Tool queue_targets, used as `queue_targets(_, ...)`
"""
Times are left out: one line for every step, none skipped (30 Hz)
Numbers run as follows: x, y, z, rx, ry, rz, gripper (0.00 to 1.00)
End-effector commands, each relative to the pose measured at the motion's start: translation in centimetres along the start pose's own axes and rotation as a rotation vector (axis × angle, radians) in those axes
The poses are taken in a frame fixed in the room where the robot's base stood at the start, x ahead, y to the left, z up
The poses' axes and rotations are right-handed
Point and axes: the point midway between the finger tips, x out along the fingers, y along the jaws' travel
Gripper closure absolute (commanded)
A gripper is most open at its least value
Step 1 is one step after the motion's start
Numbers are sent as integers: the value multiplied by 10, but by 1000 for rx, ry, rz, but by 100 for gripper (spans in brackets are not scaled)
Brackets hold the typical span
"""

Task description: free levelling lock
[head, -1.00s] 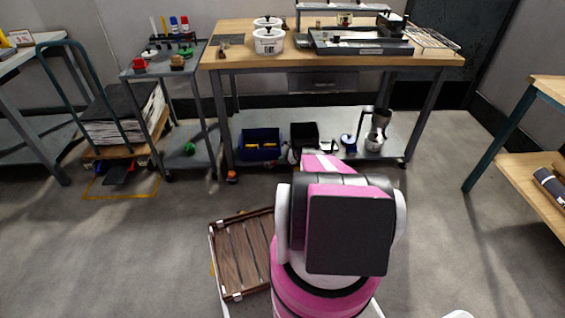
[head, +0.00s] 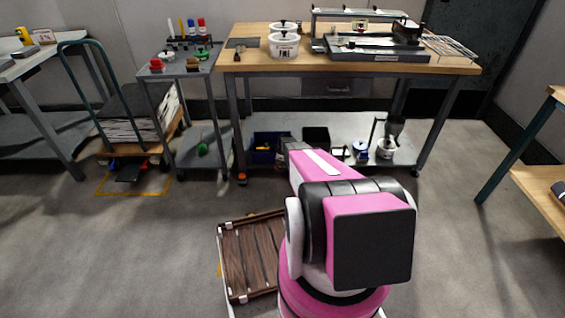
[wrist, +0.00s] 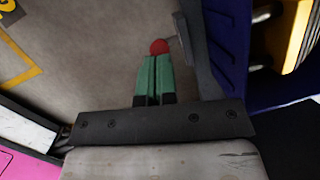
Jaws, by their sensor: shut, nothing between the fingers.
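A red round knob (wrist: 159,47) shows in the wrist view, just beyond my fingertips, beside a grey metal part (wrist: 195,50). A thin link seems to join the two. My gripper (wrist: 153,60) has green fingers pressed together with nothing between them. The fingertips are close to the knob; I cannot tell whether they touch it. In the head view an orange-red piece (head: 242,178) sits at the foot of the workbench's (head: 345,62) front left leg. I cannot tell whether it is the same knob. My arm hides part of the lower shelf.
A blue bin (wrist: 235,50) stands close right of the fingers, holding yellow-and-black items. A black bin (head: 316,138) and a metal grinder (head: 390,135) are on the bench's lower shelf. A grey trolley (head: 180,70) stands left.

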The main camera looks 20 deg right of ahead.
Motion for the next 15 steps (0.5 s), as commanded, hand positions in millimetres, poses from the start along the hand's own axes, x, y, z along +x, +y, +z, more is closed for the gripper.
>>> queue_targets(2,0,3,-5,25,-3,100)
queue_targets(3,1,4,-8,40,-5,100)
queue_targets(4,1,6,-11,59,-7,100)
queue_targets(4,2,8,-11,69,-8,100)
queue_targets(5,2,8,-10,66,-8,100)
queue_targets(6,2,10,-9,65,-7,100)
queue_targets(6,2,11,-9,64,-7,100)
queue_targets(6,2,13,-9,64,-7,100)
queue_targets(7,3,14,-9,63,-7,100)
queue_targets(8,3,16,-9,63,-7,100)
queue_targets(8,3,17,-9,63,-7,100)
queue_targets(9,4,18,-9,63,-7,100)
queue_targets(10,4,20,-9,63,-7,100)
queue_targets(10,4,21,-9,62,-7,100)
queue_targets(11,4,22,-9,62,-7,100)
